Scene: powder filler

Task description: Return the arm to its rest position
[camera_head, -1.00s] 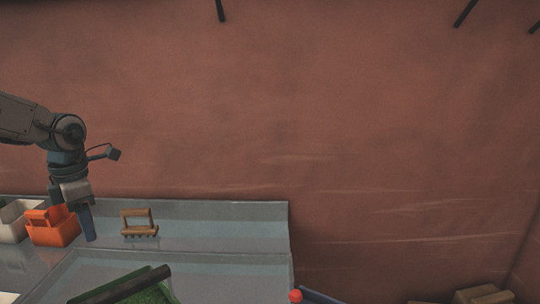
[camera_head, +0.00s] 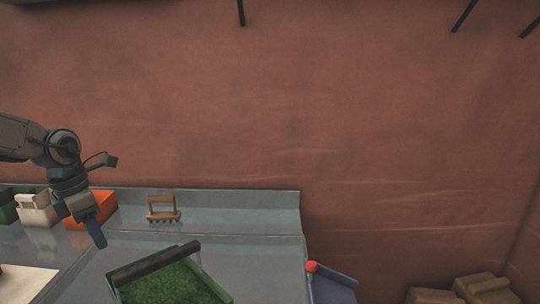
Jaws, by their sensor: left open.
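My left arm comes in from the left edge. Its gripper (camera_head: 96,232) points down over the counter (camera_head: 250,215) and looks open, with nothing seen between its fingers. It hangs in front of an orange container (camera_head: 103,208) and partly hides it. I cannot tell how far above the counter the fingers are. My right gripper is not in view.
A white container (camera_head: 36,210) and a green one (camera_head: 7,208) stand at the left. A small wooden rack (camera_head: 163,210) stands on the counter. A green-filled tray (camera_head: 172,284) is in front. A red knob (camera_head: 312,266) and cardboard boxes (camera_head: 480,288) are at the right.

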